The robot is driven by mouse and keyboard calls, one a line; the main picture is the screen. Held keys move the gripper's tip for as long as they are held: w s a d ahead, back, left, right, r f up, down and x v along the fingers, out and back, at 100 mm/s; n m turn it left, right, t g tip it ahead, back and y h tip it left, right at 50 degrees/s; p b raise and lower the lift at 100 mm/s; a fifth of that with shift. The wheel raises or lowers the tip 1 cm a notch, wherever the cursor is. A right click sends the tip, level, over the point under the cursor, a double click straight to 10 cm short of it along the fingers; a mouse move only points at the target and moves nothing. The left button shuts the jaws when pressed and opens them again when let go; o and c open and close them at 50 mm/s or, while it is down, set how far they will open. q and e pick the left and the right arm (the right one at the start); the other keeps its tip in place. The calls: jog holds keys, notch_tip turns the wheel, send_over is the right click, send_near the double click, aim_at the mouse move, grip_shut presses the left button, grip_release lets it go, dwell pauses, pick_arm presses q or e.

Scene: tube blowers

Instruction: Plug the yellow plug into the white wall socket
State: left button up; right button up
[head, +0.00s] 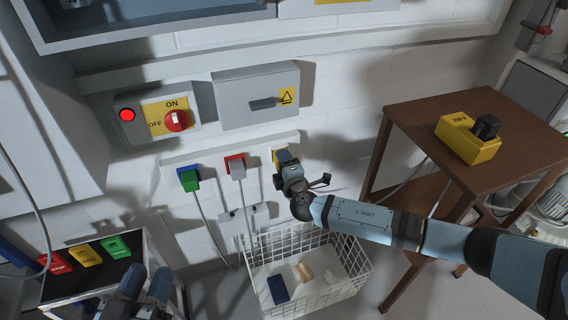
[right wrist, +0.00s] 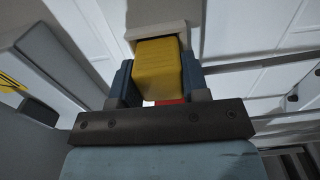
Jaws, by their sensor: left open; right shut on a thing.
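My right gripper (head: 281,162) is at the right end of the wall strip (head: 208,160), shut on the yellow plug. In the right wrist view the yellow plug (right wrist: 160,70) sits between its blue fingers (right wrist: 158,88). The plug's far end meets a pale housing (right wrist: 160,35) on the wall; I cannot tell how deep it sits. In the head view the gripper mostly hides that spot, with a little yellow showing beside it. My left gripper (head: 147,288) is open and empty at the lower left, near the button panel.
Above are a red rotary switch (head: 176,121) and a grey box (head: 255,98). A white wire basket (head: 350,275) stands below. A brown table (head: 405,115) with a yellow device (head: 465,140) is right.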

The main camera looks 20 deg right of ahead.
jog(key=shift+w, duration=0.1)
jog(key=o, duration=1.1)
pick_arm(q)
notch_tip(320, 180, up, 4)
jog(key=t+h, duration=0.1)
jog(key=shift+a+f+g+y+p, duration=0.15)
jog(key=shift+f+g+y+p, duration=0.25)
jog(key=shift+f+p, duration=0.4)
jog(key=shift+a+f+g+y+p, duration=0.1)
jog(key=shift+f+g+y+p, duration=0.35)
jog(key=shift+f, duration=0.6)
pick_arm(e)
jog(key=shift+s+d, duration=0.15)
jog(key=shift+s, duration=3.35)
jog(key=shift+s+d, duration=0.1)
jog(key=shift+s, duration=3.35)
